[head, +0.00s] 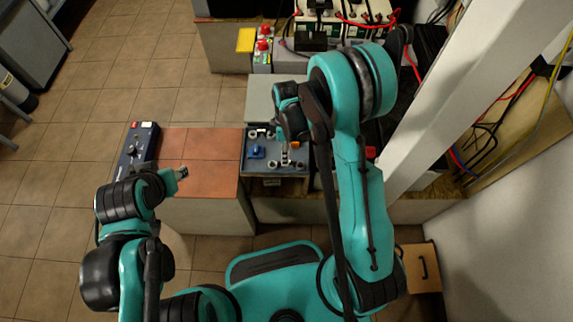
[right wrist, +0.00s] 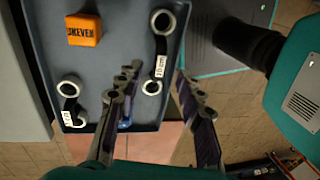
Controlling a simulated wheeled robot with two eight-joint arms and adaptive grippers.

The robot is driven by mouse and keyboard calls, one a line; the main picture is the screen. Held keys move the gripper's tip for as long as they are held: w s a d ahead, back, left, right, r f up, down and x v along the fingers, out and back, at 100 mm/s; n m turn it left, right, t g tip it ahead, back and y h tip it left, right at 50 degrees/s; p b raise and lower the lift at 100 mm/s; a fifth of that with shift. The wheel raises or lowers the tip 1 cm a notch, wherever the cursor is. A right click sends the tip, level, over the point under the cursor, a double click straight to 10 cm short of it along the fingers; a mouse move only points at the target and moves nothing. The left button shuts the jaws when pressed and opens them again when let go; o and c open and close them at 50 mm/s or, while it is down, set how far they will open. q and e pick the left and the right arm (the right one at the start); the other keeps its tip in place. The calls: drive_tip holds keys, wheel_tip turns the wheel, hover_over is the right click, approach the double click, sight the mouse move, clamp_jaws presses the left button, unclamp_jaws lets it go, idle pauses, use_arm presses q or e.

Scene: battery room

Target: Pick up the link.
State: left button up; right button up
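Two black links with silver ring ends and white labels lie in a grey tray (right wrist: 120,60). The longer link (right wrist: 161,47) is just beyond my right gripper's fingertips in the right wrist view. The shorter link (right wrist: 70,104) is left of the fingers. The labels are too small to read surely.
An orange block marked UNEVEN (right wrist: 84,30) lies in the tray, and a blue part (head: 256,151) also shows there. A reddish mat (head: 205,145) and a dark control box (head: 137,146) are left of the tray. A white post (head: 430,110) stands right of my right arm.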

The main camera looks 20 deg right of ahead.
drive_tip(key=f, duration=0.1)
drive_tip(key=f+b, duration=0.1)
drive_tip(key=f, duration=0.1)
drive_tip(key=shift+s+f, duration=0.25)
drive_tip(key=shift+f, duration=0.15)
drive_tip(key=shift+r, duration=0.1)
clamp_jaws()
drive_tip(key=shift+r, duration=0.15)
